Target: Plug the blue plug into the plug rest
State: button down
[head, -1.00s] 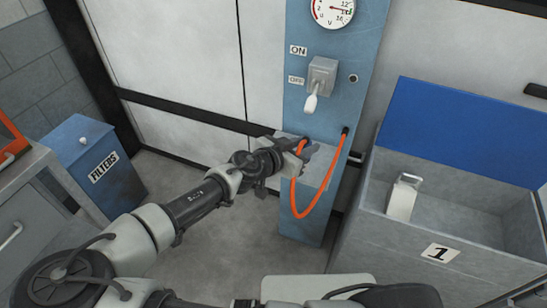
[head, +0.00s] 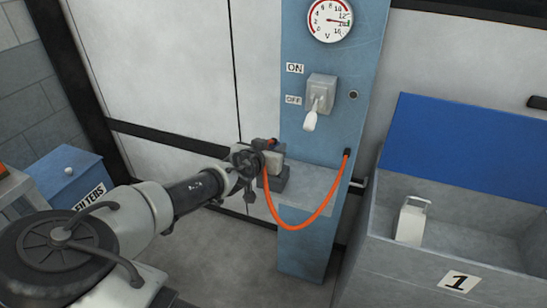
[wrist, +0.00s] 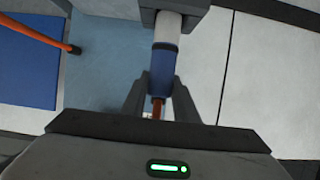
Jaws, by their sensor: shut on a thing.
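My gripper (wrist: 160,105) is shut on the blue plug (wrist: 163,72), one finger on each side of it. The plug's white end points away from my gripper and meets a dark grey block, the plug rest (wrist: 193,3), at the top of the wrist view. How far the white end goes in cannot be told. In the head view my gripper (head: 268,163) is at the left side of the blue pillar, by the dark grey plug rest (head: 273,186). The plug is hidden there. Its orange cable (head: 292,227) hangs in a loop to a black socket on the pillar.
The blue pillar (head: 308,225) carries a gauge (head: 330,19) and a white-handled switch (head: 311,119), handle down. A grey bin (head: 398,276) with an open blue lid (head: 480,150) stands right. A blue filters box (head: 66,180) stands left.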

jog(key=shift+f, duration=1.6)
jog(key=c, duration=1.4)
grip_release()
